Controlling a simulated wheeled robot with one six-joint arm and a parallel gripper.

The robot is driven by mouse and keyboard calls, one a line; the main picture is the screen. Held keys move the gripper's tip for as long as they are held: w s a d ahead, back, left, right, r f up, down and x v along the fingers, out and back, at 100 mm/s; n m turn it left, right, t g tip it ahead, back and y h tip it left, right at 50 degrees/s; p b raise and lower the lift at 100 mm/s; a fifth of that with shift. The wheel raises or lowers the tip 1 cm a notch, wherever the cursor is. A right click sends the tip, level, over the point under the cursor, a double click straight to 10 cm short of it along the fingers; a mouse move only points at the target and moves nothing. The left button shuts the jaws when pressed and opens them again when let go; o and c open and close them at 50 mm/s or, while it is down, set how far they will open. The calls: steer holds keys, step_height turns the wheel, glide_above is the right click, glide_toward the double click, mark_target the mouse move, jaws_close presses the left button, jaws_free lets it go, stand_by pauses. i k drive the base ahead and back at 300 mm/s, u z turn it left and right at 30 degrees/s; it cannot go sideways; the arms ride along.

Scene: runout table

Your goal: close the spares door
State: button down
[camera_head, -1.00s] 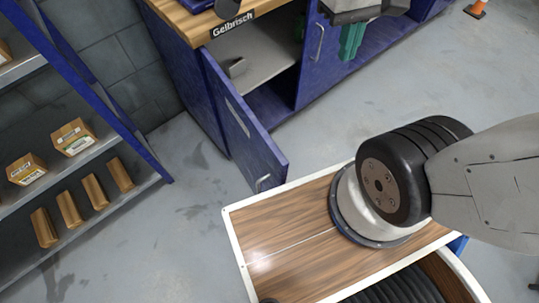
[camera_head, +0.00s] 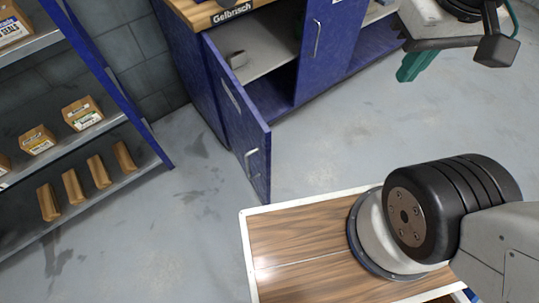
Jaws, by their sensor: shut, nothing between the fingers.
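A blue cabinet door (camera_head: 240,123) stands swung open at the left of the bench, with a silver handle (camera_head: 251,160) near its free edge. I cannot read any name on it. The opening behind it shows a grey shelf (camera_head: 259,62) with a small grey object on it. My gripper (camera_head: 411,70), with teal fingers, is at the upper right, shut and empty. It is well to the right of the open door and apart from it, over the floor in the picture.
A closed blue door (camera_head: 325,50) stands right of the opening. A blue-framed rack (camera_head: 105,145) with several cartons is at the left. My wood-topped base (camera_head: 290,240) fills the lower middle. Grey floor (camera_head: 200,210) is clear between rack and door.

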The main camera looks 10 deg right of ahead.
mark_target(249, 136)
steer(key=z, duration=1.6)
steer(key=k, duration=0.85)
steer(key=u, duration=0.8)
steer(key=i, duration=0.45)
